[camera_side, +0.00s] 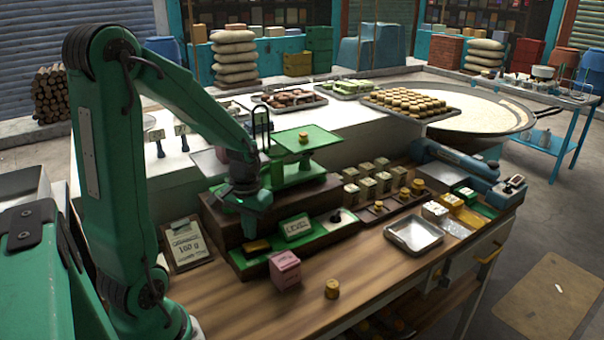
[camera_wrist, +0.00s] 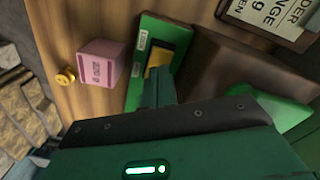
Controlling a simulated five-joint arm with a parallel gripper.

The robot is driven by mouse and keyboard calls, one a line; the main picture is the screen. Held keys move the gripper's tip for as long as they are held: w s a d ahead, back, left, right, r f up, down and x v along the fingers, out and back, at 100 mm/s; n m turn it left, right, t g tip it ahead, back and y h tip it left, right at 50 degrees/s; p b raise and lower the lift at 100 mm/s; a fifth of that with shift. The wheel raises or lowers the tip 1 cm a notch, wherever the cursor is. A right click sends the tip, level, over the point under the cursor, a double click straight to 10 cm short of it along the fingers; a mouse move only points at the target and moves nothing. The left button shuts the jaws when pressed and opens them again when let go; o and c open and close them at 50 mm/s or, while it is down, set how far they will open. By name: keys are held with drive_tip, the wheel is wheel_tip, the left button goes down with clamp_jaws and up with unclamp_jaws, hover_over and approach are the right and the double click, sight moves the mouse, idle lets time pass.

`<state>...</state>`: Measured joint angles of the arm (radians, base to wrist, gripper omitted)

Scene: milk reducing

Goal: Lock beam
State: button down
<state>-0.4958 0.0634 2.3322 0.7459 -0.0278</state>
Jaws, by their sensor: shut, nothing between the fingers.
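The balance stands on a dark wooden block (camera_side: 318,198) with a green front ledge (camera_side: 309,243). On the ledge are a yellow piece (camera_side: 257,247) at the left, a label plate (camera_side: 296,227) and a dark knob (camera_side: 337,216) at the right. My gripper (camera_side: 255,232) is shut and empty, pointing down above the ledge's left end. In the wrist view, my gripper (camera_wrist: 160,78) has its fingertips at the yellow piece (camera_wrist: 158,57); I cannot tell whether they touch. My arm hides part of the balance.
A pink box (camera_side: 285,269) and a brass weight (camera_side: 332,289) stand in front of the ledge. A metal tray (camera_side: 414,235) and a rack of weights (camera_side: 387,205) are to the right. The front counter is mostly clear.

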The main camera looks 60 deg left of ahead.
sight(253, 246)
drive_tip(key=shift+f, duration=1.5)
idle(1.4)
drive_tip(key=shift+r, duration=3.5)
drive_tip(key=shift+d+r, duration=0.1)
drive_tip(key=s+d+r+m+t, duration=0.4)
drive_tip(key=d+r, duration=0.7)
drive_tip(key=d, duration=0.3)
drive_tip(key=shift+m+t, duration=0.8)
drive_tip(key=shift+m, duration=0.2)
drive_tip(key=shift+s+d, duration=0.1)
